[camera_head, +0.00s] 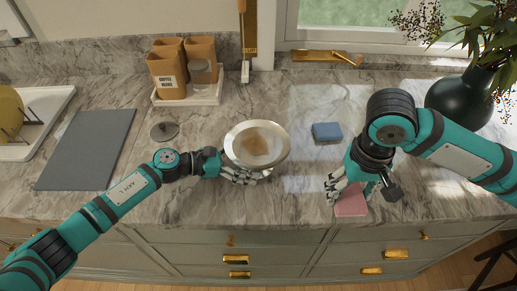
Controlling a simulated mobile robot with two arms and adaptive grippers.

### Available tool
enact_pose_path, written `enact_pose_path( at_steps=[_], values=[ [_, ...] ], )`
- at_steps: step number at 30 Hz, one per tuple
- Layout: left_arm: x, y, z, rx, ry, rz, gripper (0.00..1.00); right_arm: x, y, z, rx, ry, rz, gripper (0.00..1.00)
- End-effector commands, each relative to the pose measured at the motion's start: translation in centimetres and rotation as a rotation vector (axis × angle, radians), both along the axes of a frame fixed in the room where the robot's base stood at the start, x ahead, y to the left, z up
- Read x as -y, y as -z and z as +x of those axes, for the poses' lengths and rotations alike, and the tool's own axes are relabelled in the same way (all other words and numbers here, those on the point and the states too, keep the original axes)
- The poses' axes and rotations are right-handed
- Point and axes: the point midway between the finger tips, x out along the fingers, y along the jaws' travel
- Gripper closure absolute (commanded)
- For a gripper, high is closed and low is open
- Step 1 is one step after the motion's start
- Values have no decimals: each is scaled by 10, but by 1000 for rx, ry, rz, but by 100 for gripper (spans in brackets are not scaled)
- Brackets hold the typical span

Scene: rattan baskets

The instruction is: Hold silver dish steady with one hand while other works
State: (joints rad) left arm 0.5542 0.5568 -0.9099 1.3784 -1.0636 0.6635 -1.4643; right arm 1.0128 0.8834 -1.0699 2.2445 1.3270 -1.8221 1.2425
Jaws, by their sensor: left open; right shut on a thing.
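The silver dish (278,160) is round with a pale rim and a brown stain in its middle. It is at the centre of the head view, over the marble counter. My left gripper (242,175) is open at the dish's near-left edge, with its fingers partly under the rim. I cannot tell whether they touch it. My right gripper (335,190) is to the right of the dish, low over the counter, shut on a pink sponge (350,205). The gripper and wrist hide part of the sponge.
A blue sponge (327,132) lies right of the dish. A grey mat (88,150) and a small round lid (164,131) lie to the left. Brown canisters (168,77) stand on a tray at the back. A dark vase (462,103) stands at right. The counter's front edge is close.

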Motion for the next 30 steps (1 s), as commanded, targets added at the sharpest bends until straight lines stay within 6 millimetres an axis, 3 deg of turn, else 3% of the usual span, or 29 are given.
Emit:
enact_pose_path(
  at_steps=[6,18,30],
  values=[
    [18,8,5,0,1,0,0,0,12,0,0,0,0,63],
    [22,8,6,-1,0,1,0,0,13,0,0,0,0,63],
    [22,8,6,-1,0,1,52,0,13,0,0,0,0,63]
  ],
)
